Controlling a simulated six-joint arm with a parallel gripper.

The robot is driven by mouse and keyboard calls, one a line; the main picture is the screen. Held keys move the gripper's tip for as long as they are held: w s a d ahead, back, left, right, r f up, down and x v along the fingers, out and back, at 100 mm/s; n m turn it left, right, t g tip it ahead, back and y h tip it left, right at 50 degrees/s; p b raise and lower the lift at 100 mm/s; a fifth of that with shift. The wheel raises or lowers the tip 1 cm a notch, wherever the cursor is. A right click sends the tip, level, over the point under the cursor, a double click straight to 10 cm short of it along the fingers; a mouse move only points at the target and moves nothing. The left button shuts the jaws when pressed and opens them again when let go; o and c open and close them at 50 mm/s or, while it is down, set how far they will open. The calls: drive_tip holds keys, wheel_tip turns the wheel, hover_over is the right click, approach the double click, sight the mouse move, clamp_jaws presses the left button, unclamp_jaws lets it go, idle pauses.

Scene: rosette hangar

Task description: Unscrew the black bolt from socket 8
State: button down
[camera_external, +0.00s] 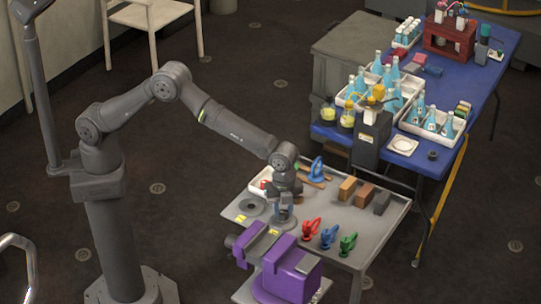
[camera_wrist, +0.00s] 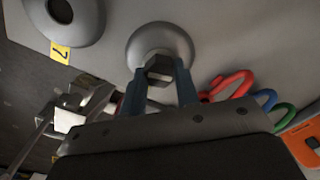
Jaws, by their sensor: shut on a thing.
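The black bolt (camera_wrist: 159,66) shows its hex head in the wrist view, at the front of a round grey socket (camera_wrist: 160,35). My gripper (camera_wrist: 160,76) has its two blue fingers shut on the bolt head, one on each side. In the external view my gripper (camera_external: 284,208) points down over the same round socket (camera_external: 284,223) on the grey table, behind the purple vise. The bolt is hidden there by the fingers. The number of this socket cannot be read. Whether the bolt's thread is still in the socket cannot be seen.
A second round socket (camera_external: 252,207) lies to the left; a yellow label (camera_wrist: 60,52) reading 7 is beside it. A purple vise (camera_external: 290,270) stands in front. Red (camera_external: 311,229), blue (camera_external: 328,237) and green (camera_external: 348,243) clamps lie to the right, with blocks (camera_external: 364,194) behind.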

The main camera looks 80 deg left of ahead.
sight(283, 213)
drive_tip(key=n, duration=0.7)
drive_tip(key=shift+r, duration=0.25)
drive_tip(key=shift+r, duration=0.75)
drive_tip(key=shift+r, duration=0.1)
drive_tip(key=shift+r, duration=2.4)
